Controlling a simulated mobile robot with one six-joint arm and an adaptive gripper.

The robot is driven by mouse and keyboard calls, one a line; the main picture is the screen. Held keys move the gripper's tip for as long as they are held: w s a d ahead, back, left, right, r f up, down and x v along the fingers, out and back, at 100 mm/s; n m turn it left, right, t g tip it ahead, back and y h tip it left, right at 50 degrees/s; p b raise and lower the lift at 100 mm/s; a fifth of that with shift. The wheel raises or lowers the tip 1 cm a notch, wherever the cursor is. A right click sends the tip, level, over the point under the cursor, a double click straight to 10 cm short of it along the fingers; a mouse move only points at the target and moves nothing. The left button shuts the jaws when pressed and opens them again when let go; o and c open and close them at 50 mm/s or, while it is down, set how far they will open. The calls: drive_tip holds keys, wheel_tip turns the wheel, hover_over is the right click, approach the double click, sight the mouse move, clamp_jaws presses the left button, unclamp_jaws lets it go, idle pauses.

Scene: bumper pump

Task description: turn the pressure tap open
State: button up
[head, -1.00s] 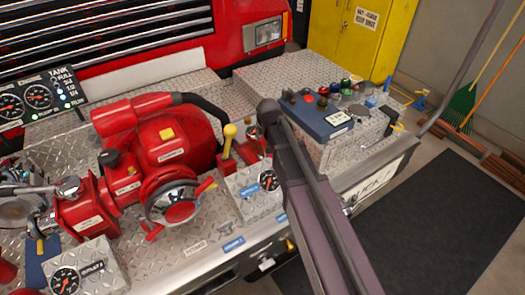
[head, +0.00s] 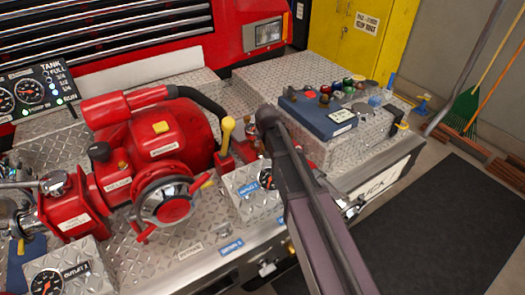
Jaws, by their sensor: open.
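I cannot pick out the pressure tap with certainty. A small metal tap (head: 266,268) hangs at the front edge below a blue label (head: 231,247), and its handle position is too small to read. A white label (head: 190,251) on the tread plate is too blurred to read. A gauge box (head: 252,205) with a round dial stands partly behind my arm. My arm crosses the middle of the head view from the bottom to a rounded joint beside the yellow-knobbed lever (head: 226,132). My gripper is not visible, so its distance to any tap cannot be told.
The red pump (head: 165,140) with a handwheel (head: 165,200) fills the left. Another gauge box (head: 95,272) stands at lower left. A blue control box (head: 318,115) with several coloured knobs stands right of my arm. A dark mat (head: 440,220) covers the floor at right.

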sight(263, 146)
drive_tip(key=shift+b+x, duration=1.3)
drive_tip(key=shift+x, duration=0.5)
drive_tip(key=shift+c, duration=0.2)
clamp_jaws()
